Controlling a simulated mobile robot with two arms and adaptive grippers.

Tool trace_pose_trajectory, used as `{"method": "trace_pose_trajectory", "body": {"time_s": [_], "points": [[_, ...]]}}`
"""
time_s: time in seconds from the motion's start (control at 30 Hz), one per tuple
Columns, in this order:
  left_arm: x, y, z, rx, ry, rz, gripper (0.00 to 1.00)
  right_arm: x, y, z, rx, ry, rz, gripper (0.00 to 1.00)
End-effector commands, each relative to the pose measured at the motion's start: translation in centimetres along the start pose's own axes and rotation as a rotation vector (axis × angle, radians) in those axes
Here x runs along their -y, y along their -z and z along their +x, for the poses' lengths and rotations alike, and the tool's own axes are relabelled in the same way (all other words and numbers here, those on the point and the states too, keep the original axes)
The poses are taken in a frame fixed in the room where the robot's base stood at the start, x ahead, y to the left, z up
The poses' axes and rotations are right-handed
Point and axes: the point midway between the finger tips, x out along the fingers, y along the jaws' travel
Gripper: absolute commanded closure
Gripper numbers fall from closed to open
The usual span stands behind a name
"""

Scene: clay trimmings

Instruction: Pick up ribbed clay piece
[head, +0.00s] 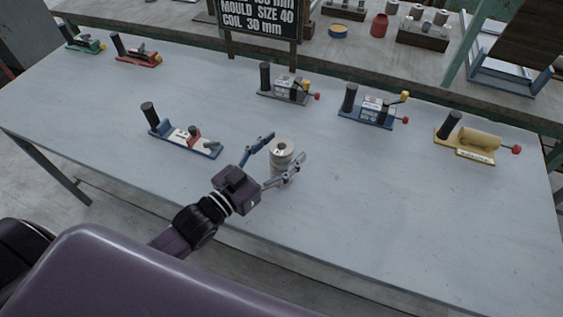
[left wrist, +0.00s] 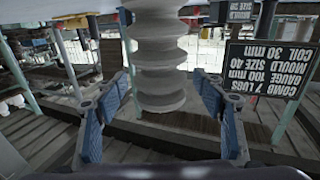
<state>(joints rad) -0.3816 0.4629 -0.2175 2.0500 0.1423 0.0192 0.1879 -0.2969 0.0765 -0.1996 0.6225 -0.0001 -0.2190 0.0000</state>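The ribbed clay piece (head: 281,158) is a pale, upright stack of rounded ribs. It stands near the middle of the grey table (head: 350,185). My left gripper (head: 287,148) is open, with one finger on each side of the piece. In the left wrist view, which is turned upside down, the ribbed piece (left wrist: 161,75) is between the two blue-padded fingers of my left gripper (left wrist: 163,78). Gaps show between the piece and both fingers. My right gripper is not in view.
A blue tool with a black handle (head: 185,139) lies left of the piece. Grey (head: 287,90), blue (head: 373,110) and yellow (head: 468,140) devices stand farther back and right. A dark sign (head: 260,17) rises behind the table. The front right of the tabletop is clear.

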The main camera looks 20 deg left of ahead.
Motion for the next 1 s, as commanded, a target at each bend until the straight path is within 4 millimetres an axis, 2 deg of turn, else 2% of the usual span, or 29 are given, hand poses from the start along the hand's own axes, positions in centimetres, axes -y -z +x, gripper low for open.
{"method": "trace_pose_trajectory", "body": {"time_s": [0.07,0.57,1.0], "points": [[0.0,0.01,-0.01,0.0,0.0,0.0,0.44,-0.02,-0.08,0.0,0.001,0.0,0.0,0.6],[0.0,0.02,-0.03,0.0,0.0,0.0,0.99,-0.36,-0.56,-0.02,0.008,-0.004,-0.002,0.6],[-0.01,0.48,0.02,-0.007,-0.001,0.001,1.0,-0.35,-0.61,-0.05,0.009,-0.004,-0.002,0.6]]}}
